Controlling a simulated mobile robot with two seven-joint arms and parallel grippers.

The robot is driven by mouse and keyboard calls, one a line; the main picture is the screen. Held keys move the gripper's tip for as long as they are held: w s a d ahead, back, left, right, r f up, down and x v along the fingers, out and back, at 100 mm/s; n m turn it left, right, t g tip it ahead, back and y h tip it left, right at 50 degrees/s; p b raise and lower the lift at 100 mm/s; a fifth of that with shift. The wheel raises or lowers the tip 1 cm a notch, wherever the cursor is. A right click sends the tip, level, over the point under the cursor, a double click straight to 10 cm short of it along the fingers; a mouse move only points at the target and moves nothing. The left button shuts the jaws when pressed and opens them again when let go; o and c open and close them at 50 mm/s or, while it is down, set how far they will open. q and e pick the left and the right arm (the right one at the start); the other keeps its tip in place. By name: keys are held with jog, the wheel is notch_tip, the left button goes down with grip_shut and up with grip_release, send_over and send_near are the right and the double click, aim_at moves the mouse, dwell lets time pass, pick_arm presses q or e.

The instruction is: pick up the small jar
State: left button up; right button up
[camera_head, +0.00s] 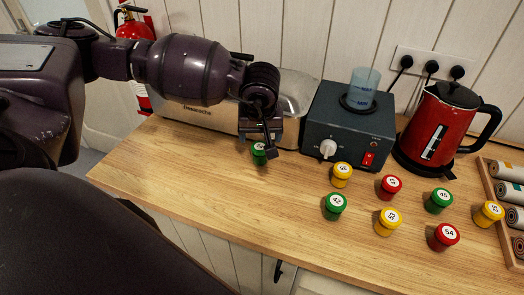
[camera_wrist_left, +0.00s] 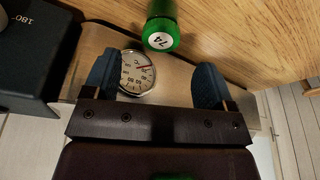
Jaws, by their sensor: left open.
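A small green jar (camera_head: 259,153) with a white numbered label on its lid stands on the wooden counter (camera_head: 180,178), partly hidden by my left gripper in the head view. In the left wrist view the green jar (camera_wrist_left: 161,27) shows at the top centre. My left gripper (camera_head: 272,142) is over the back of the counter beside this jar. In the wrist view its two blue fingertips (camera_wrist_left: 155,78) are spread apart with no jar between them, and the jar is just beyond them. Several similar jars, such as a yellow one (camera_head: 341,175), stand farther right. My right gripper is not in view.
A metal appliance (camera_head: 212,117) stands behind my left gripper; a round dial (camera_wrist_left: 138,73) shows in the wrist view. A dark box (camera_head: 349,128) with a knob and red switch is right of it, then a red kettle (camera_head: 440,128). The front-left counter is clear.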

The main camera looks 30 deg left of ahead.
aim_at(260, 147)
pick_arm(q)
jog(key=x, duration=0.8)
jog(key=shift+a+f, duration=0.15)
jog(key=shift+f, duration=0.25)
jog(key=c, duration=1)
